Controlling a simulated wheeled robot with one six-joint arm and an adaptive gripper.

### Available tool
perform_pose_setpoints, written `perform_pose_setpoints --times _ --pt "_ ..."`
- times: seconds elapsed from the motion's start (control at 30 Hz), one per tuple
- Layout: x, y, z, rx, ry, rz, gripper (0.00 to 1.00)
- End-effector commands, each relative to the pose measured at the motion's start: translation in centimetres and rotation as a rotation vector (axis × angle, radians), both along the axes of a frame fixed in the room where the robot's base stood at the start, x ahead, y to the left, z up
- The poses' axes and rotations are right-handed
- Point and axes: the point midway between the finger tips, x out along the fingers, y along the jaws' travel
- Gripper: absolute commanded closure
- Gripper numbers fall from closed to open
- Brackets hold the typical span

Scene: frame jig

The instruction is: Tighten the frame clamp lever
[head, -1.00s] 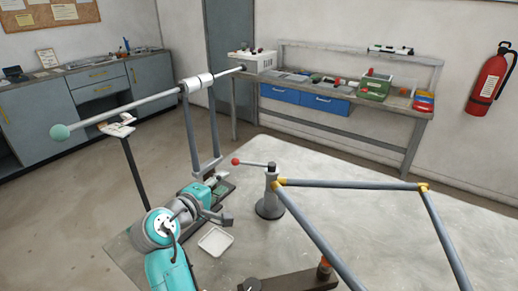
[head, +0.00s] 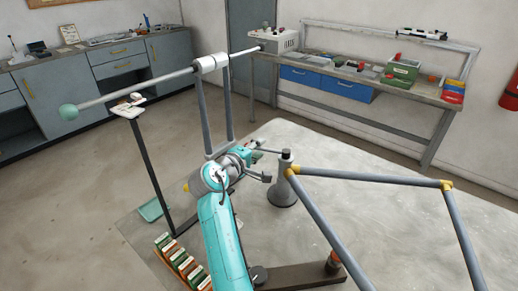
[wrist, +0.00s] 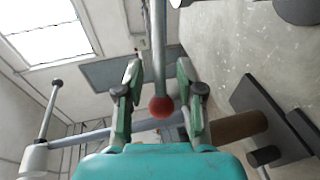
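The clamp lever is a thin grey rod (head: 268,152) running left from the top of a dark grey clamp post (head: 283,188) beside the frame of grey tubes (head: 375,180) with yellow joints. In the wrist view the lever rod (wrist: 158,45) ends in a red ball knob (wrist: 161,107) between my fingers. My gripper (wrist: 159,76) is open, one finger on each side of the rod and knob, with visible gaps to both. In the head view my gripper (head: 256,155) is at the lever's left end and hides the knob.
A long grey bar with a teal ball end (head: 69,112) and a white sleeve (head: 210,65) stands left of my arm on posts. A rack of green and orange items (head: 180,262) is at lower left.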

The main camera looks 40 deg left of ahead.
Motion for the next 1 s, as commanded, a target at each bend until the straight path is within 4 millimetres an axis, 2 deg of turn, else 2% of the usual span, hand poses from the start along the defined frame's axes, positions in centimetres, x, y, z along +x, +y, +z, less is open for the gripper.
perform_pose_setpoints --times 0.13,0.4,0.43,0.57,0.6,0.87,1.0 --pt "0.8 0.1 -0.2 0.000 0.001 0.000 0.63" --pt "0.9 0.1 -0.3 0.000 0.001 0.000 0.63" --pt "0.9 0.1 -0.3 0.000 0.001 0.000 0.65" --pt "0.9 0.1 -0.3 0.000 0.001 0.000 0.98" --pt "0.9 0.1 -0.3 0.000 0.001 0.000 1.00" --pt "0.9 0.0 -0.3 -0.001 0.001 0.000 1.00" --pt "1.7 -0.5 -0.3 -0.001 0.003 0.004 1.00"
